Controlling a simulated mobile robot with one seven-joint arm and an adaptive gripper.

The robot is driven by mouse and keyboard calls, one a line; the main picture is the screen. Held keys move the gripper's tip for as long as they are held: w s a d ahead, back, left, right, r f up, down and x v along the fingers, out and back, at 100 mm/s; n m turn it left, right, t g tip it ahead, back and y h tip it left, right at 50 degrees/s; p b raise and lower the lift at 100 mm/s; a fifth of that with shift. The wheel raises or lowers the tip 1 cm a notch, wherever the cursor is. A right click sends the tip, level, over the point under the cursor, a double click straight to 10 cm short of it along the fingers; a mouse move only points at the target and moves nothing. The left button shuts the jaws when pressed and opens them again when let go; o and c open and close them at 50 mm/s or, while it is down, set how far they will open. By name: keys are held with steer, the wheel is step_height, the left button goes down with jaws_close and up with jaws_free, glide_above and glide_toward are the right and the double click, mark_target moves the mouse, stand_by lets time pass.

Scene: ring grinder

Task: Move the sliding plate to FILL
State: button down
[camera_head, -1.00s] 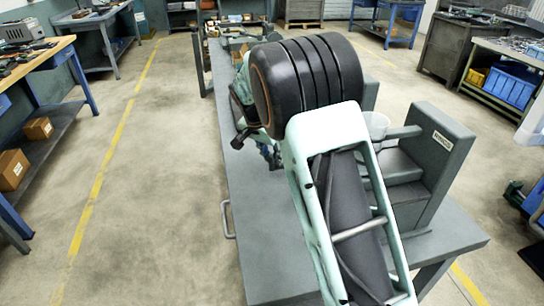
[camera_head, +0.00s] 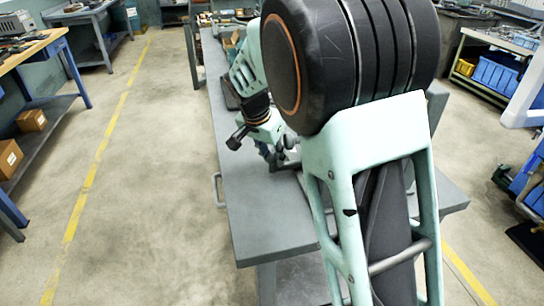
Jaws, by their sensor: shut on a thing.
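My arm fills the middle and right of the view and hides most of the ring grinder. A bit of its grey housing (camera_head: 437,105) shows to the right of my arm. My gripper (camera_head: 275,157) is small and partly hidden, low over the grey bench left of my arm's large black joint. It is shut on a small grey part, which looks like the handle end of the sliding plate (camera_head: 287,164). The rest of the plate and its FILL position are hidden behind my arm.
The grey bench (camera_head: 255,215) has a clear near-left top and a side handle (camera_head: 216,190). Loose items lie at its far end. A wooden-topped workbench (camera_head: 35,55) stands at the left, and a shelf with blue bins (camera_head: 497,75) at the right. The floor left is open.

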steer(key=shift+s, duration=0.15)
steer(key=c, duration=1.6)
jaws_free()
steer(key=shift+s, duration=0.1)
steer(key=shift+w+r, duration=0.1)
steer(key=shift+w, duration=0.1)
